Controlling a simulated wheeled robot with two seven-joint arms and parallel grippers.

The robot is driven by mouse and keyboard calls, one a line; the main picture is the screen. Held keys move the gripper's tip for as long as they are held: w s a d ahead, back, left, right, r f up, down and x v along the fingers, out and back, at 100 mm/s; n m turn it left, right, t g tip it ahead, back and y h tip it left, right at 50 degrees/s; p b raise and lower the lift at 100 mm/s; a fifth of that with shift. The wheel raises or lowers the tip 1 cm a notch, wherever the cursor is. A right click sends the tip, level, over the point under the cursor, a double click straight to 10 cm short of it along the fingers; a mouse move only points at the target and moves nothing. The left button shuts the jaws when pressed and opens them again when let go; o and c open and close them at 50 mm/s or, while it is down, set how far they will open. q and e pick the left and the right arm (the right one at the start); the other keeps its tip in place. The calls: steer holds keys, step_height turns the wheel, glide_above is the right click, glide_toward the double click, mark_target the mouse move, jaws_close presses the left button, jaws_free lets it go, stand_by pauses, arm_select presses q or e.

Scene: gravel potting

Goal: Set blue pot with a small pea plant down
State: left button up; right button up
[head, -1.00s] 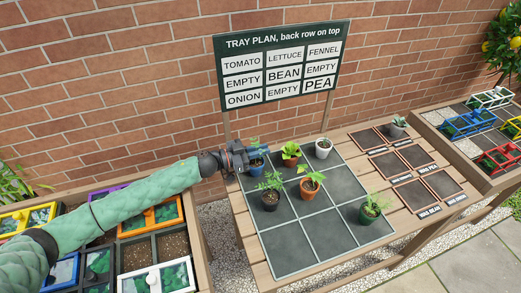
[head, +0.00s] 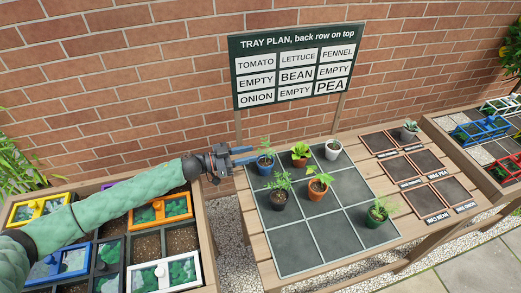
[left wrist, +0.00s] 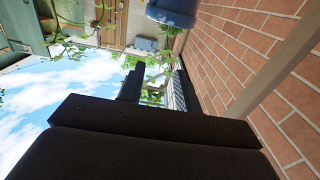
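The blue pot (head: 265,168) with a small green plant stands upright in the back left cell of the grey tray (head: 300,262). It also shows at the top of the left wrist view (left wrist: 168,11), beyond the fingers. My left gripper (head: 246,156) is just left of the pot, its fingers apart and pointing at it. It looks open and empty, with a small gap to the pot. The plan board (head: 297,66) shows TOMATO at back left and PEA at front right. A green pot (head: 374,222) stands in the front right cell. My right gripper is not in view.
A red pot (head: 300,162) and white pot (head: 332,154) share the back row. A black pot (head: 279,204) and orange pot (head: 317,194) stand in the middle row. The front left, front middle and middle right cells are free. Labelled dark mats (head: 426,203) lie right of the tray.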

arm_select(q)
steer(key=shift+v, duration=1.7)
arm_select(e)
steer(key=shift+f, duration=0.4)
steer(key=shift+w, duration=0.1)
